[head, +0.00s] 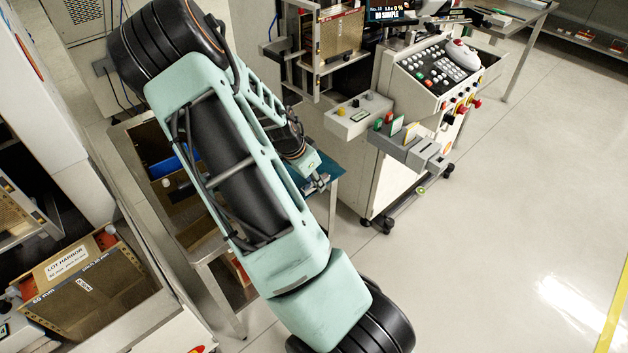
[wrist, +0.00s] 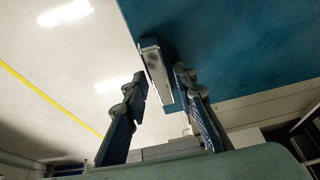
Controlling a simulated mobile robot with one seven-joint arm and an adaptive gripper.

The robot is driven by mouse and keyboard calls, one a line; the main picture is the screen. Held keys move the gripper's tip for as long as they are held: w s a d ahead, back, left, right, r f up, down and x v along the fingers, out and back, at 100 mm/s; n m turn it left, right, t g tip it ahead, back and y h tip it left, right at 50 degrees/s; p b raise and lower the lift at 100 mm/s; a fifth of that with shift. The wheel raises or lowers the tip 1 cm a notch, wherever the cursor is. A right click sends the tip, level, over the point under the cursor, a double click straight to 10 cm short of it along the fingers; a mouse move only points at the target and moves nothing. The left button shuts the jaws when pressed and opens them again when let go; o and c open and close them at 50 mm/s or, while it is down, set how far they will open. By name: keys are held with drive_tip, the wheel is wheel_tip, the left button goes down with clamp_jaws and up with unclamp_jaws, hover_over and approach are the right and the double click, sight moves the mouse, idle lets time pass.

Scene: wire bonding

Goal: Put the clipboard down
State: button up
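My gripper (wrist: 160,82) points at the edge of a blue work surface (wrist: 240,45) in the wrist view. Its two fingers stand apart, with narrow gaps showing beside the thing between them. That thing is a slim, pale, metallic piece with a dark blue edge, which looks like part of the clipboard (wrist: 155,72). It lies at or over the surface's edge; whether it rests there I cannot tell. In the head view my gripper (head: 321,183) is small and partly hidden by my arm, beside the blue surface (head: 333,171). No whole clipboard is clear there.
A control console (head: 430,80) with buttons and a mouse stands right of the blue surface. A metal-framed cart with bins (head: 160,165) lies left, behind my arm. A brown lot box (head: 85,290) is at lower left. The floor (head: 500,230) at right is clear.

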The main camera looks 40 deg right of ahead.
drive_tip(key=shift+o, duration=0.5)
drive_tip(key=shift+r, duration=0.1)
drive_tip(key=shift+r, duration=0.25)
drive_tip(key=p+v, duration=0.2)
drive_tip(key=v, duration=0.9)
drive_tip(key=shift+a+r+p, duration=0.2)
drive_tip(key=shift+a+p, duration=0.05)
drive_tip(key=shift+p, duration=0.05)
